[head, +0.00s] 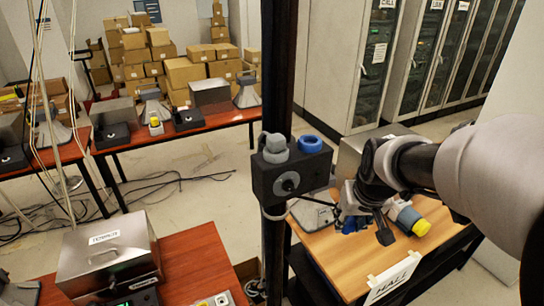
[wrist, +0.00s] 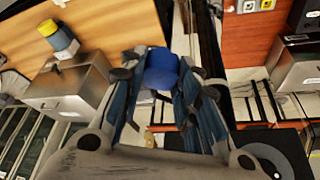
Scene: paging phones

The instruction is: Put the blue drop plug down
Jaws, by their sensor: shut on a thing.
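My gripper (wrist: 160,95) is shut on the blue drop plug (wrist: 162,70), a rounded blue piece between the two fingertips in the wrist view. In the head view my gripper (head: 365,220) is in front of and above the light wood desk (head: 330,252) marked HALL. Small blue patches show by the fingers there, but I cannot tell plug from finger pads. The plug's underside is hidden, and no contact with the desk can be made out.
A blue-and-grey piece with a yellow end (head: 421,227) is beside my gripper. The HALL sign (head: 392,277) stands at the desk's front edge. A black box (head: 290,178) with a blue ring (head: 310,143) on top is by the dark post. A metal box (head: 105,258) stands lower left.

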